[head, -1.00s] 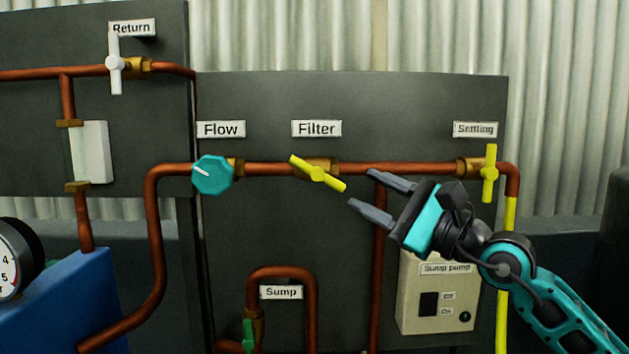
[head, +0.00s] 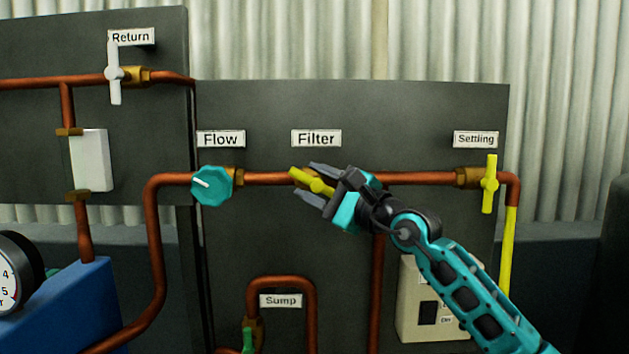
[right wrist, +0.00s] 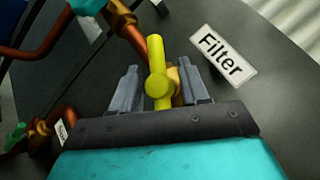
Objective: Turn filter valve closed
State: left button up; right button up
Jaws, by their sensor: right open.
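The yellow filter valve handle (head: 313,182) sits on the horizontal copper pipe below the Filter label (head: 316,138). In the head view the handle is tilted, its left end higher. My right gripper (head: 311,182) is open, with one finger above and one below the handle; the handle's right end is hidden by the gripper. In the right wrist view the handle (right wrist: 156,72) stands between the two open fingers (right wrist: 165,85), with a visible gap on each side. My left gripper is not in view.
The teal Flow knob (head: 211,185) is on the same pipe to the left. The yellow Settling valve (head: 490,184) is to the right. A Sump loop (head: 283,283) and a beige switch box (head: 420,310) are below, the box partly behind my arm.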

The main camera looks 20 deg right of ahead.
jog(key=shift+w+a, duration=0.15)
jog(key=shift+w, duration=0.05)
grip_shut()
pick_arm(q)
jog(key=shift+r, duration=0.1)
